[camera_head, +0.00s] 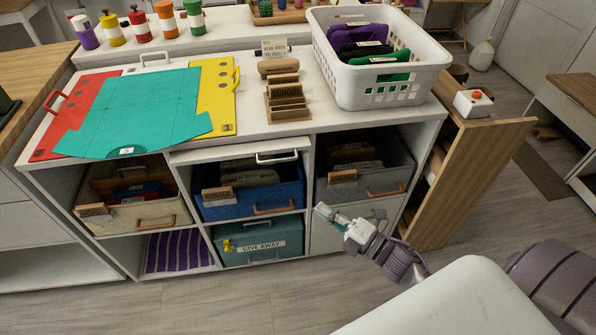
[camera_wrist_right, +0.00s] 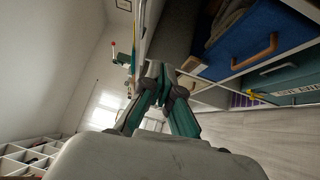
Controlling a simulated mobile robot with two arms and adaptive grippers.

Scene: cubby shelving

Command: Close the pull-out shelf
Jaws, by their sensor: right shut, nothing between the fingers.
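The white pull-out shelf (camera_head: 228,154) sits just under the countertop in the middle bay of the cubby unit. It sticks out a little past the cabinet front, above the blue bin. Its white handle (camera_head: 277,157) is at the right part of its front edge. My right gripper (camera_head: 322,211) is shut and empty, in front of the right bay, below and to the right of the handle and apart from it. Its closed fingers also show in the right wrist view (camera_wrist_right: 156,72). My left gripper is not in view.
A blue bin (camera_head: 240,208) and a teal giveaway box (camera_head: 262,250) are below the shelf. A white basket (camera_head: 372,88) stands on the countertop. A wooden panel (camera_head: 462,185) juts out at right. The floor in front is clear.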

